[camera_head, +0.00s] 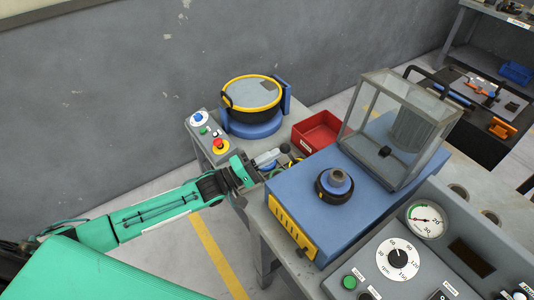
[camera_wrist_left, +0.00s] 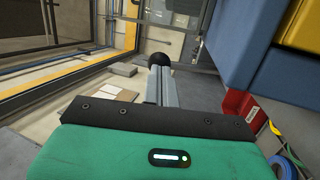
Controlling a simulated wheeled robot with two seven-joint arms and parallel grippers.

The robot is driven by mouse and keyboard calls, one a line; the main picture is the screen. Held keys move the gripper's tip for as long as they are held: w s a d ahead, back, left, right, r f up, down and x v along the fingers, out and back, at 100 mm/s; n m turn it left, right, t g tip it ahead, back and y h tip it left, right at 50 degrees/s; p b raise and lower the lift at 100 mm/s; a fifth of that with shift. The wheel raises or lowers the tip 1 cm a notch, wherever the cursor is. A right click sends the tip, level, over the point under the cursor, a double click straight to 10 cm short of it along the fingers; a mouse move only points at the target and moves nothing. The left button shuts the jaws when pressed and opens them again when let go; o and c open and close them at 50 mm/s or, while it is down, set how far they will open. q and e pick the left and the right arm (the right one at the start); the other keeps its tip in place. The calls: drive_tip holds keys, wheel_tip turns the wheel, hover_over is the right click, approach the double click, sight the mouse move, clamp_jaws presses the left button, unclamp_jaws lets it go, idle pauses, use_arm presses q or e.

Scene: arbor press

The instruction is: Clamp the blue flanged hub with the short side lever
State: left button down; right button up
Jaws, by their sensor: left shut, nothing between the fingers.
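A small blue-grey hub (camera_head: 339,177) sits in a dark round holder (camera_head: 334,193) on top of the blue machine (camera_head: 370,210) in the head view. The lever's arm is mostly hidden. My right gripper is not in view.
A clear guard box (camera_head: 400,125) stands on the machine behind the hub. A red bin (camera_head: 318,132), a control box with a red button (camera_head: 219,145) and a yellow-rimmed round drum (camera_head: 252,93) stand near my left gripper. A dial panel (camera_head: 405,260) fills the lower right.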

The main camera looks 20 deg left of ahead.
use_arm(q)
drive_tip(key=w+d+r+y+p, duration=0.1)
drive_tip(key=p, duration=0.1)
drive_tip(key=w+d+r+g+y+p, duration=0.1)
drive_tip(key=r+p, duration=0.1)
drive_tip(key=shift+w+d+g, duration=0.1)
drive_tip(key=shift+w+g, duration=0.2)
drive_tip(key=w+a+b+x, duration=0.1)
drive_tip(key=b+x, duration=0.2)
drive_tip(key=x, duration=0.5)
drive_tip(key=shift+d, duration=0.15)
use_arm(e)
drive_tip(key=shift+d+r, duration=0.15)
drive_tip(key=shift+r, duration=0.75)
use_arm(q)
drive_tip(key=shift+w+r, duration=0.1)
drive_tip(key=shift+r, duration=0.1)
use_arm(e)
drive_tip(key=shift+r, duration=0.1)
